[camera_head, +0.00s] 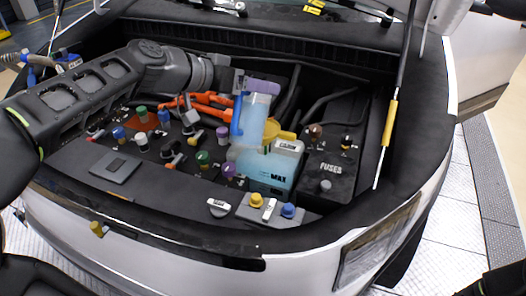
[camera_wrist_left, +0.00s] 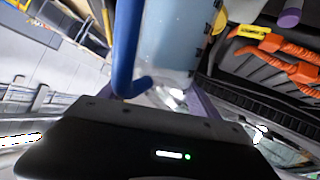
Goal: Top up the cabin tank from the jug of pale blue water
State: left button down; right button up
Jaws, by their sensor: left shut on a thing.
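The clear jug (camera_head: 253,120) holds pale blue water and has a blue handle (camera_head: 238,116). My left gripper (camera_head: 243,88) is shut on the jug and holds it over the engine bay, close behind and left of a tank. In the left wrist view the jug (camera_wrist_left: 172,40) and its blue handle (camera_wrist_left: 126,45) show close beyond the gripper. The tank (camera_head: 270,176) is translucent with blue liquid, a white top and a MAX mark. A yellow piece (camera_head: 278,134) sits by its top, partly behind the jug. I cannot tell whether water is flowing. My right gripper is not in view.
Several coloured caps stand left of the tank, including a green one (camera_head: 203,158). Orange cables (camera_head: 205,101) run behind. The FUSES box (camera_head: 328,172) is to the right. A prop rod with a yellow sleeve (camera_head: 390,122) rises at the bay's right edge.

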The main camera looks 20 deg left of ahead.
pick_arm(q)
jog(key=shift+w+f+g+p, duration=0.1)
jog(key=shift+w+g+p, duration=0.1)
jog(key=shift+g+p, duration=0.8)
dwell(2.5)
jog(key=shift+w+f+n+g+p, duration=0.2)
jog(key=shift+f+n+g+p, duration=0.15)
jog(key=shift+p, duration=1.15)
dwell(3.0)
